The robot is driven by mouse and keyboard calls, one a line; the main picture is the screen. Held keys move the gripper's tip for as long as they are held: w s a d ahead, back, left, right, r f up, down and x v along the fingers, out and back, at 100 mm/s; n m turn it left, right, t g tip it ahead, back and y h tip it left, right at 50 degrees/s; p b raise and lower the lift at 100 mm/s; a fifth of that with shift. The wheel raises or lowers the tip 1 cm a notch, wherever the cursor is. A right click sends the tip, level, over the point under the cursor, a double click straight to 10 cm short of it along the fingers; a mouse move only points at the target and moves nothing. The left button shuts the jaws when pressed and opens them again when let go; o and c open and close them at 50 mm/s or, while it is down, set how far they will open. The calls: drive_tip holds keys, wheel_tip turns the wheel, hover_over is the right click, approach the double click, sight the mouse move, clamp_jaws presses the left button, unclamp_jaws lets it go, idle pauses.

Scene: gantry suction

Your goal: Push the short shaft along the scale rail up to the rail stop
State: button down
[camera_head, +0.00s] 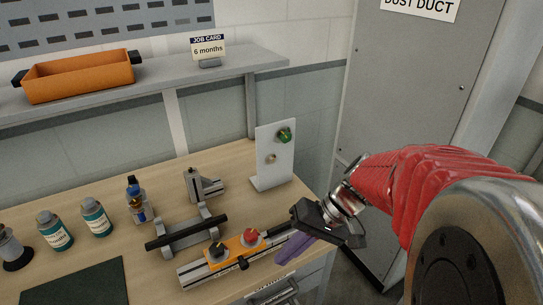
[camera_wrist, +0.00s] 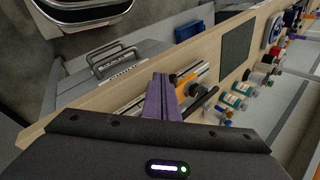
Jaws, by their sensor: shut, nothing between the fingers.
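The scale rail (camera_head: 197,272) is a grey metal rail lying along the front of the wooden bench. An orange block (camera_head: 232,246) with a red knob and a black knob sits on it; part of the orange also shows in the wrist view (camera_wrist: 182,78). My gripper (camera_head: 285,256) is at the right end of the rail, its purple fingers shut with nothing between them. The fingers also show in the wrist view (camera_wrist: 161,82), across the rail beside the orange block. I cannot clearly make out the short shaft or the rail stop; the fingers and black gripper body hide part of the rail.
A black bar (camera_head: 187,233) on a grey stand lies just behind the rail. A grey bracket (camera_head: 203,187) and a white upright panel (camera_head: 274,158) with a green knob stand farther back. Bottles (camera_head: 95,217) and a dark mat (camera_head: 75,286) are at left.

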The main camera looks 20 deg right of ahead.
drive_tip(key=w+d+f+m+t+y, duration=0.2)
drive_tip(key=w+d+t, duration=0.1)
drive_tip(key=d, duration=0.3)
drive_tip(key=w+d+f+m+t+y, duration=0.1)
drive_tip(key=w+d+m+t+y, duration=0.1)
drive_tip(key=w+d+m+t, duration=0.3)
drive_tip(key=s+d+f+m+t+h, duration=0.1)
drive_tip(key=s+d+f+t+h, duration=0.1)
drive_tip(key=d, duration=0.6)
drive_tip(key=s+d+f+m+t+h, duration=0.1)
drive_tip(key=d+f+m+t+h, duration=0.1)
drive_tip(key=d+t, duration=0.3)
drive_tip(key=d, duration=0.4)
drive_tip(key=shift+s+d+f, duration=0.2)
drive_tip(key=shift+s+f, duration=0.2)
drive_tip(key=shift+w+a, duration=0.1)
drive_tip(key=x, duration=0.9)
drive_tip(key=shift+w+a, duration=0.15)
drive_tip(key=shift+w, duration=0.15)
drive_tip(key=a, duration=0.3)
drive_tip(key=shift+s, duration=0.1)
drive_tip(key=shift+s+a, duration=0.1)
drive_tip(key=shift+a, duration=0.35)
